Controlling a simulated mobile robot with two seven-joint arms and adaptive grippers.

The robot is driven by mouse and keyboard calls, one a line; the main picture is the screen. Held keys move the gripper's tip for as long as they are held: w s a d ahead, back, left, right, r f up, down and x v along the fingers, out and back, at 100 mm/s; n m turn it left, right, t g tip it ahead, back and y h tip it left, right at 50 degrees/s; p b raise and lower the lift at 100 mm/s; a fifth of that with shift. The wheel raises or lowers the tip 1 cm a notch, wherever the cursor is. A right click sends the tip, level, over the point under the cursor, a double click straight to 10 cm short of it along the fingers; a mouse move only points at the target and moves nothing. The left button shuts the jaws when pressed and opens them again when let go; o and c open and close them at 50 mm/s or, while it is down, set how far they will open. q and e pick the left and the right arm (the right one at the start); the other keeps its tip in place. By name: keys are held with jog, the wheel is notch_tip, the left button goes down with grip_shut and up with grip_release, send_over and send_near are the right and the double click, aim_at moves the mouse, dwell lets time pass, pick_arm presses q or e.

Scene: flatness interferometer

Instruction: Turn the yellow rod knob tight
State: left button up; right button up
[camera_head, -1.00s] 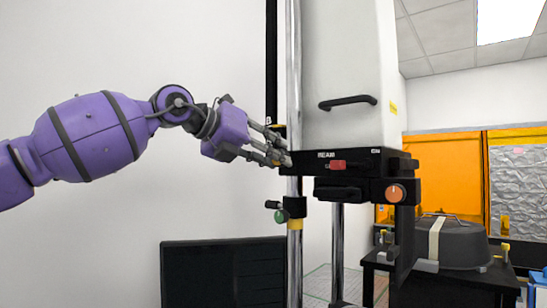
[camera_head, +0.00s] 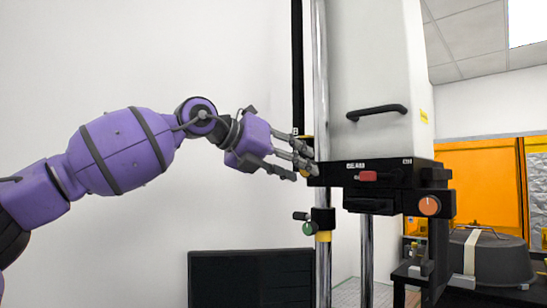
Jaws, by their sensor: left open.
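My left gripper (camera_head: 302,164) reaches in from the left, with its open fingers at the upright chrome rod (camera_head: 321,70). My right gripper is out of view.
Right of the rod stands the tall white housing (camera_head: 370,65) with a black handle (camera_head: 376,112), a red switch (camera_head: 367,176) and an orange dial (camera_head: 429,205). A dark monitor (camera_head: 245,280) stands below the arm. A dark lidded case (camera_head: 490,255) is at right. The left wall area is clear.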

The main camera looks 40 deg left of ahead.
pick_arm(q)
jog(key=v, duration=1.1)
jog(key=shift+d+f, duration=0.1)
